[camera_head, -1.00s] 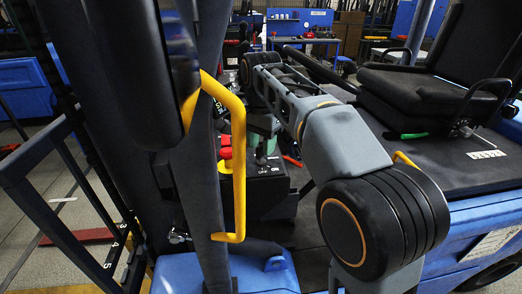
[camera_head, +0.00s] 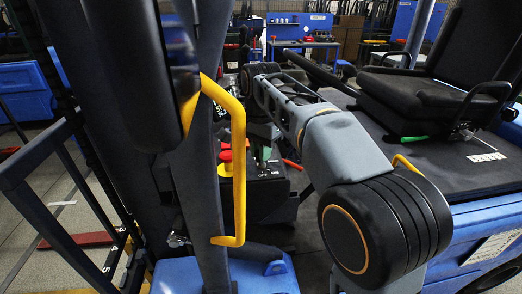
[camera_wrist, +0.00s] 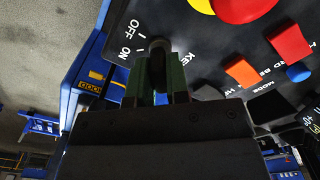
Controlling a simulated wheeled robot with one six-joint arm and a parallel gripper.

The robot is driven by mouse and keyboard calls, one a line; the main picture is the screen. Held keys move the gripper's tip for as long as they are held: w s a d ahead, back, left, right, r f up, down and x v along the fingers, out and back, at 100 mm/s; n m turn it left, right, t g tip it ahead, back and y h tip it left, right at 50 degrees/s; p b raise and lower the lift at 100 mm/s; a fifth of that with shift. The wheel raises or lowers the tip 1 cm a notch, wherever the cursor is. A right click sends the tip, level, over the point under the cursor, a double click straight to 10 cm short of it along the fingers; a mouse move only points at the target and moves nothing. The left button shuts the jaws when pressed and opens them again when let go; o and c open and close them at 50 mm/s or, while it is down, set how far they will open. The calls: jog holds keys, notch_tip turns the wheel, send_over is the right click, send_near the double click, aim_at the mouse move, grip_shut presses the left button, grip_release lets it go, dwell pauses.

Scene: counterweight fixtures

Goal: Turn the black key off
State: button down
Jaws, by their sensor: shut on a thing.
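The black key (camera_wrist: 158,47) stands in the dark control panel (camera_wrist: 205,35), beside white OFF and ON lettering in the wrist view. My gripper (camera_wrist: 157,72) is shut on the key, its green-edged fingers on either side. Only the key's dark rounded top shows between them; its lower part and exact angle are hidden. In the head view my gripper (camera_head: 263,155) is at the panel (camera_head: 268,188), partly behind my arm, and the key cannot be made out there.
A red button on a yellow base (camera_wrist: 245,8), an orange switch (camera_wrist: 242,72) and a red switch (camera_wrist: 290,43) sit on the same panel. A yellow handle (camera_head: 239,165) on a dark post stands left of my arm. A black seat (camera_head: 425,90) is at right.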

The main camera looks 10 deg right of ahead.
jog(key=shift+r+n, duration=0.1)
jog(key=shift+n, duration=0.2)
jog(key=n+p, duration=0.2)
jog(key=n, duration=0.1)
jog(key=shift+n+p, duration=0.35)
jog(key=shift+n, duration=0.05)
jog(key=shift+n+p, duration=0.9)
jog(key=shift+n, duration=1.3)
jog(key=c, duration=1.1)
grip_release()
notch_tip(320, 180, up, 14)
jog(key=p, duration=0.2)
jog(key=shift+f, duration=0.2)
